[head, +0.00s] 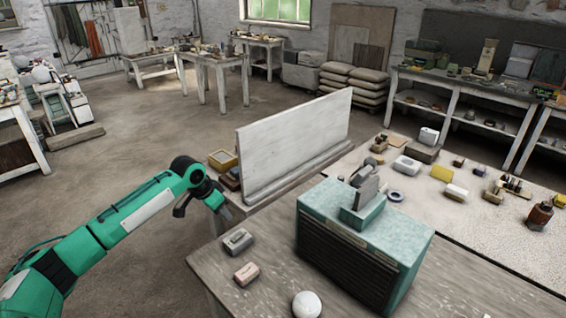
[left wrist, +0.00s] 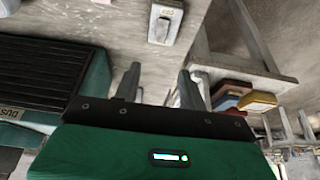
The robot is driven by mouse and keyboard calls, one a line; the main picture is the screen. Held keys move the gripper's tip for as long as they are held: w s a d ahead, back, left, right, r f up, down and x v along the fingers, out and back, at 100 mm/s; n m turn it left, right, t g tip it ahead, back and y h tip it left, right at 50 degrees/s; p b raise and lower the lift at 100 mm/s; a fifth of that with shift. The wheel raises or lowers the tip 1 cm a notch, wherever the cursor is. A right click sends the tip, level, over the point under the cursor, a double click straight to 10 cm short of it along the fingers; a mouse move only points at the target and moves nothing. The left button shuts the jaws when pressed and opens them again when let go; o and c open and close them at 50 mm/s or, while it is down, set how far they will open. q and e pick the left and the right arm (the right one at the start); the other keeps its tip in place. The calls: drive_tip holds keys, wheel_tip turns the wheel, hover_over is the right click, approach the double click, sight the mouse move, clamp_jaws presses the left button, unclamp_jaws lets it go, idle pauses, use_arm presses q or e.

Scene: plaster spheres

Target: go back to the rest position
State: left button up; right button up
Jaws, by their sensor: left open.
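My left arm reaches in from the left in the head view. Its gripper (head: 222,211) hangs beside the left edge of the near workbench (head: 240,290), apart from the objects there. In the left wrist view, the two fingers of the gripper (left wrist: 160,82) stand apart with nothing between them. A white plaster sphere (head: 307,305) lies on the near workbench, at the bottom of the head view. My right gripper does not show.
A teal slatted box (head: 350,262) stands on the near bench, right of the gripper. A grey block (head: 238,241) and a pinkish block (head: 246,272) lie closer. An upright pale board (head: 295,135) rises behind. Open floor (head: 110,170) lies left.

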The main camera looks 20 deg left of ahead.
use_arm(q)
drive_tip(key=shift+m+g, duration=0.4)
drive_tip(key=shift+m, duration=0.4)
drive_tip(key=s+d+f, duration=0.4)
drive_tip(key=s+d, duration=0.1)
drive_tip(key=d, duration=0.1)
drive_tip(key=s+d+f, duration=0.5)
drive_tip(key=s+d, duration=0.1)
drive_tip(key=d, duration=0.1)
drive_tip(key=s+d+f, duration=0.4)
drive_tip(key=s+d, duration=0.1)
drive_tip(key=d, duration=0.1)
drive_tip(key=shift+s+d+f, duration=0.15)
drive_tip(key=shift+d+f, duration=0.05)
drive_tip(key=shift+d, duration=0.05)
drive_tip(key=s+d+r+n+y, duration=0.2)
drive_tip(key=s+n, duration=0.2)
drive_tip(key=s, duration=1.6)
wheel_tip(320, 180, down, 30)
drive_tip(key=g, duration=0.1)
drive_tip(key=s+a+f+g, duration=0.1)
drive_tip(key=s+a+f, duration=0.2)
drive_tip(key=s+f, duration=1.6)
drive_tip(key=shift+s+f, duration=0.35)
drive_tip(key=shift+f, duration=0.3)
